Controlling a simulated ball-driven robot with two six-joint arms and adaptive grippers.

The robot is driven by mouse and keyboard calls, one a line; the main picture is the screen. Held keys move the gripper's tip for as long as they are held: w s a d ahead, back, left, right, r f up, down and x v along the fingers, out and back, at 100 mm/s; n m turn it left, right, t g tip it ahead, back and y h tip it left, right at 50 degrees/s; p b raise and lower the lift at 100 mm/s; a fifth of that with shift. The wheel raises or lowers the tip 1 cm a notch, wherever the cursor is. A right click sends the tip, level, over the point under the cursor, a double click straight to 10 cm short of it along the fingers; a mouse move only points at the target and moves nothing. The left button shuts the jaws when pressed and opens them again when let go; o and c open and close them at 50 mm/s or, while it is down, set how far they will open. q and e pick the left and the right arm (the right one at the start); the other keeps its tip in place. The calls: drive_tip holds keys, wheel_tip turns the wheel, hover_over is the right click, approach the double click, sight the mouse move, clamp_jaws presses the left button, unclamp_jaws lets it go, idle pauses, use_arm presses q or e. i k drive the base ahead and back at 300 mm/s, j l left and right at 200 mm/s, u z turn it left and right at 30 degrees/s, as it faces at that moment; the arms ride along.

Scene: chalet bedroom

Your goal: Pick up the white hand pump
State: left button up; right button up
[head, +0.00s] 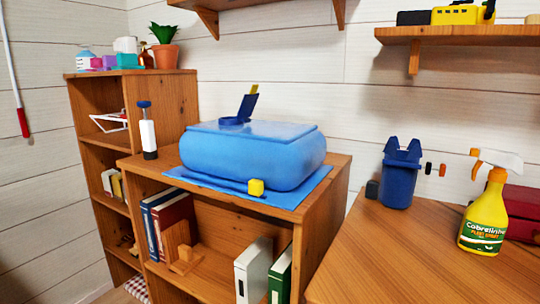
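The white hand pump (149,136) stands upright on the left end of the wooden shelf unit's top, close to the front edge. It has a white barrel, a dark base and a thin rod with a dark blue handle on top. It is just left of a large blue rounded object, with a small gap that is hard to judge. Neither of my grippers shows in the head view.
A taller shelf (89,90) stands left. At right, a wooden surface (385,260) bears a blue container (400,178) and a yellow spray bottle (484,215).

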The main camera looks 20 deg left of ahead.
sight(150, 153)
drive_tip(key=u, duration=1.55)
